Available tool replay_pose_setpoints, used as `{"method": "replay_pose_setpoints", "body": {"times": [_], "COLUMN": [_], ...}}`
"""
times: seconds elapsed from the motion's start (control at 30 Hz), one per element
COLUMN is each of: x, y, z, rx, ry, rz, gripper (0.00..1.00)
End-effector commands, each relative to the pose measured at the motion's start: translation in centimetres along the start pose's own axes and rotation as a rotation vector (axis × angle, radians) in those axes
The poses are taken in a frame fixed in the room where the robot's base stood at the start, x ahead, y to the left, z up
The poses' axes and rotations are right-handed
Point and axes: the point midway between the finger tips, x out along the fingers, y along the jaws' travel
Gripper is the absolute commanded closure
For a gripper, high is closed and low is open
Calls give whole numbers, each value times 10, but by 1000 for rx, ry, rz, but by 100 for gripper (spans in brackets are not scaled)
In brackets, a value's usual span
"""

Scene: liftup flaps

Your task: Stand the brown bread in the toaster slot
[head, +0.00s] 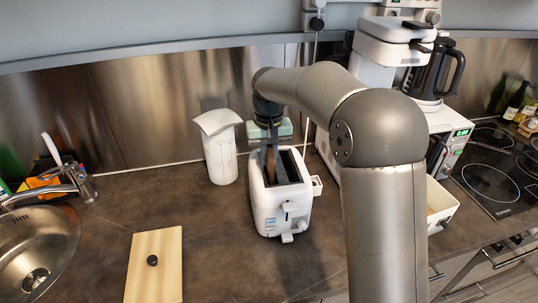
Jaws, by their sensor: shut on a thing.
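The white toaster (282,212) stands upright on the dark counter in the middle of the head view, its dark slots facing up. My gripper (269,147) points down over the toaster's left slot. It is shut on the brown bread (271,166), which shows as a thin brown upright edge at the slot. The bread's lower part is hidden, and I cannot tell how deep it sits. The fingers are small and dark here.
A white canister (220,160) stands close left of the toaster. A wooden board (150,285) lies front left, near the sink (50,245). A coffee machine (385,45), a microwave (450,150) and a hob (490,182) are to the right. Counter between board and toaster is clear.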

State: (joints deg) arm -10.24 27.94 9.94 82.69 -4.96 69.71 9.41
Motion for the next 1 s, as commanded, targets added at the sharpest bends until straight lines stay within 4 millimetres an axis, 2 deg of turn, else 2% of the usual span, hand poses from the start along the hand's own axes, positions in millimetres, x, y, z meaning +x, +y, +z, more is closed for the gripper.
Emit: {"method": "replay_pose_setpoints", "body": {"times": [0.03, 0.1, 0.4, 0.53, 0.67, 1.0], "x": [0, 0, -1, -11, -34, -119], "y": [0, 0, 0, 0, 0, 0], "z": [0, 0, 0, 0, -1, -1], "rx": [0, 0, 0, 0, 0, -1], "ry": [0, 0, 0, 2, 4, 5], "rz": [0, 0, 0, 0, -1, -1], "gripper": [82, 63, 62, 62, 62, 62]}}
